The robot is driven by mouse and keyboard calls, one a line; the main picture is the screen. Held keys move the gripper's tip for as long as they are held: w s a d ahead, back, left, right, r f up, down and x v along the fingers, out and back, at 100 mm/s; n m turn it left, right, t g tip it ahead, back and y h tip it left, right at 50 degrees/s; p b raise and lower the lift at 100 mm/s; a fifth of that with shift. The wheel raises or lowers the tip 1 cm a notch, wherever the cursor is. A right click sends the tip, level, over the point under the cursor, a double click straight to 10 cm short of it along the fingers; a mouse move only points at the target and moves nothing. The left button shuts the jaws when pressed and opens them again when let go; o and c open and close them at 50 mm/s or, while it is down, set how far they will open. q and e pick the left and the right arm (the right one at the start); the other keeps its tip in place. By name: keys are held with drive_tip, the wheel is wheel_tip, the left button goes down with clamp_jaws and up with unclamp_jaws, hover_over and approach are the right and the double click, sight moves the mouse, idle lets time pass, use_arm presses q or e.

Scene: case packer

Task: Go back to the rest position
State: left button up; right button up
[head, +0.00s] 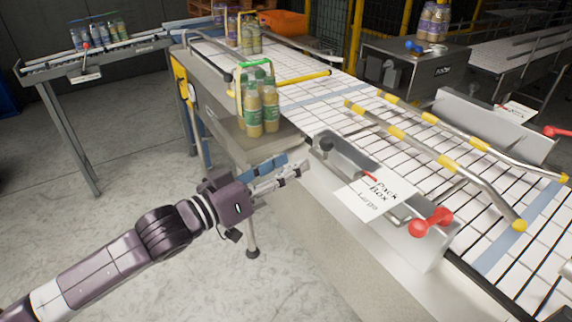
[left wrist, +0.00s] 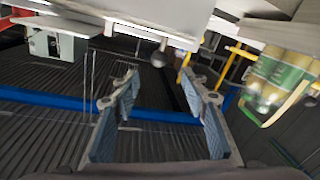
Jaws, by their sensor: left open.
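My left gripper (head: 279,174) reaches in from the left in the head view, beside the near side of the conveyor and below its edge. In the left wrist view its two blue-padded fingers (left wrist: 160,100) stand apart with nothing between them. A pack of bottles (head: 258,106) with yellow-green contents stands on the metal plate beyond the gripper. Bottles also show at the right of the left wrist view (left wrist: 280,82), apart from the fingers. My right gripper is not in view.
The white conveyor (head: 400,150) with yellow-jointed guide rails fills the right. A metal bracket with a red knob (head: 430,222) and a "Pack Box Large" sign (head: 374,194) stands close right of the gripper. A side table (head: 95,62) holds more bottles. The floor at left is clear.

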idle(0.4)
